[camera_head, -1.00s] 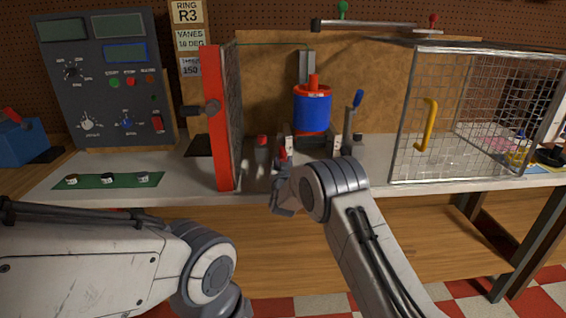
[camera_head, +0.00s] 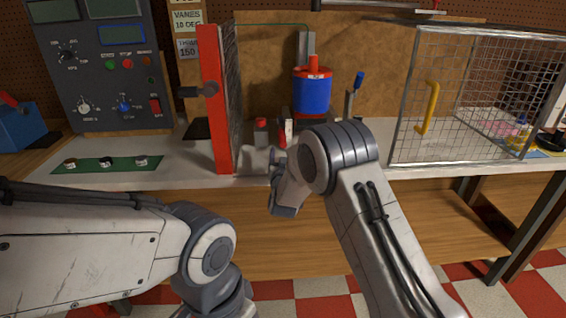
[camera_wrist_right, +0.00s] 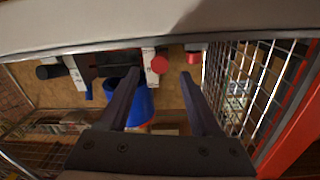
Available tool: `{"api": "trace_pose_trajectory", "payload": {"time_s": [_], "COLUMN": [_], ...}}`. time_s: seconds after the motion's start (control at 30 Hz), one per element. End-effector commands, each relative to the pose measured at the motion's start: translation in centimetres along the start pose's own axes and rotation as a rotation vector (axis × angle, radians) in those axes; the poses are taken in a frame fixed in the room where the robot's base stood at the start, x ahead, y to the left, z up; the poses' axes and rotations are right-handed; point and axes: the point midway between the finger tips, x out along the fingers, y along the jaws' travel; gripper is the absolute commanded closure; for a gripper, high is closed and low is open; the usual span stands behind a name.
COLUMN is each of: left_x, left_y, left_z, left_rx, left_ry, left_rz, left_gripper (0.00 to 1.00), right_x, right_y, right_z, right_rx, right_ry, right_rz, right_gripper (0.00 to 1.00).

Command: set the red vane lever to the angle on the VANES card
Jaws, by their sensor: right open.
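The VANES card (camera_head: 187,20) reads 10 DEG, on the pegboard at upper left. A red-tipped lever (camera_head: 282,139), likely the vane lever, stands by a white block below the blue rotor can (camera_head: 312,95). My right forearm partly hides it, and its angle cannot be read. In the right wrist view, its round red end (camera_wrist_right: 159,65) shows against a white block, between and beyond my fingers. My right gripper (camera_wrist_right: 160,74) is open and empty, apart from the lever as far as I can tell. My left arm enters at lower left; its gripper is out of view.
A red-framed mesh guard (camera_head: 215,105) stands left of the can. A red-capped item (camera_head: 261,126) is beside it. A wire cage with yellow handle (camera_head: 428,108) is at right. A blue-handled lever (camera_head: 358,82) stands right of the can. The bench front is mostly clear.

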Motion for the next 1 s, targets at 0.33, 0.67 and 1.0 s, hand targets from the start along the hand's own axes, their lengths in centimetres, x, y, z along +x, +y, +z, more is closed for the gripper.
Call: {"api": "trace_pose_trajectory", "payload": {"time_s": [0.33, 0.67, 1.0], "left_x": [0.5, 0.4, -2.9], "left_y": [0.0, 0.0, 0.2], "left_z": [0.0, 0.0, -0.2], "left_rx": [0.000, 0.000, 0.000], "left_ry": [0.000, 0.000, 0.000], "left_rz": [0.000, 0.000, 0.000], "left_gripper": [0.50, 0.50, 0.50], "right_x": [-3.6, -3.7, -11.9], "right_y": [0.0, -0.1, -7.9], "right_z": [0.1, 0.0, -2.8], "right_rx": [0.000, 0.001, -0.038], "right_ry": [-0.001, -0.003, -0.420], "right_rz": [0.001, -0.001, -0.202], "right_gripper": [0.36, 0.36, 0.36]}}
